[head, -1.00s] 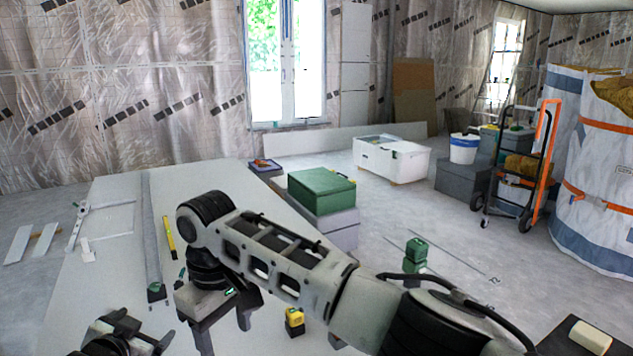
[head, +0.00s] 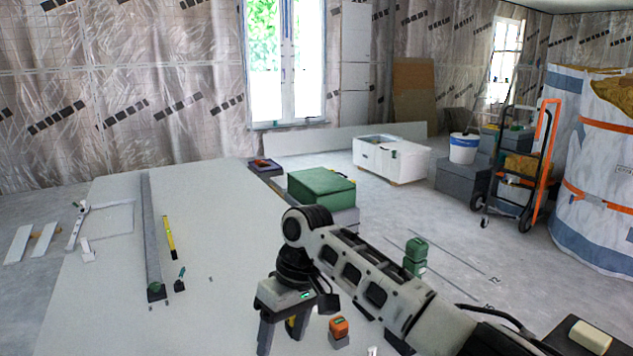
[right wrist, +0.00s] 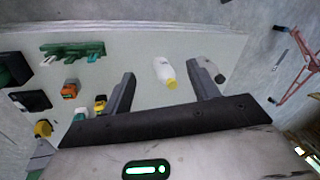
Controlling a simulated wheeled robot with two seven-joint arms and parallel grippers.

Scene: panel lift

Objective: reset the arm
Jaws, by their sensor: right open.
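My right gripper (head: 300,318) hangs over the near part of the large pale panel (head: 110,300) in the head view, fingers pointing down. Its fingers are apart with nothing held. In the right wrist view, the gripper (right wrist: 162,75) shows a white bottle with a yellow cap (right wrist: 164,71) in the gap between its fingers; I cannot tell how far below it lies. A dark-ended cylinder (right wrist: 211,70) is by the right finger. My left gripper is in neither current view.
A long grey rail (head: 151,235) and a yellow level (head: 169,237) lie on the panel. An orange-topped block (head: 339,328) stands close to the right gripper.

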